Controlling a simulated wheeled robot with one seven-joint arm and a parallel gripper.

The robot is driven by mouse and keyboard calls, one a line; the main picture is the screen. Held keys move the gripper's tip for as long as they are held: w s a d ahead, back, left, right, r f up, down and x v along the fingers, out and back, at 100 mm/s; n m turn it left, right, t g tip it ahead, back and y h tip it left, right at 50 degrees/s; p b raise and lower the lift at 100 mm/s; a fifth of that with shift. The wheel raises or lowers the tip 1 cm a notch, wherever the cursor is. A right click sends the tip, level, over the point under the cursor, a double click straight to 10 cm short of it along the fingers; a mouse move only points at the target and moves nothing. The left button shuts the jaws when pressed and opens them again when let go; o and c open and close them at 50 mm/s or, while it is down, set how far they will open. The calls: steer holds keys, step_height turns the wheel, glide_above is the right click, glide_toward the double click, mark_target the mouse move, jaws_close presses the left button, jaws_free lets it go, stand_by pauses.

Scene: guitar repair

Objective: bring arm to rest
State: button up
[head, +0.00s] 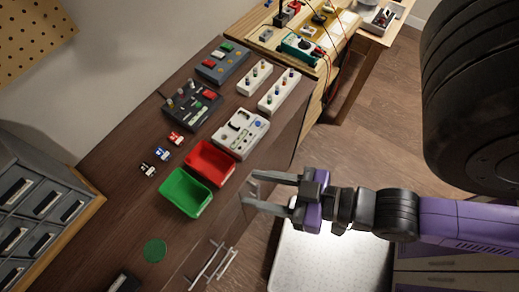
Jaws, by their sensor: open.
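My gripper (250,189) is open and empty. Its two fingers point left, and the space between them holds nothing. In the head view it appears at the front edge of the dark brown workbench (110,220), just right of the red bin (211,163). My purple and black arm reaches in from the right side of the picture.
A green bin (186,193) stands beside the red bin. Several small control boxes, such as a grey-white one (240,132), lie farther back. A drawer cabinet (35,215) stands at left. A green disc (154,250) lies near the front. Open floor (385,120) shows at right.

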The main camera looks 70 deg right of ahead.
steer(key=shift+s+d+r+n, duration=0.25)
steer(key=shift+s+r, duration=0.1)
steer(key=shift+r, duration=0.1)
steer(key=shift+s+d+r+n, duration=0.15)
steer(key=shift+s+r+n, duration=0.15)
steer(key=shift+r, duration=0.1)
step_height(320, 180, down, 3)
steer(key=b, duration=0.3)
stand_by(0.4)
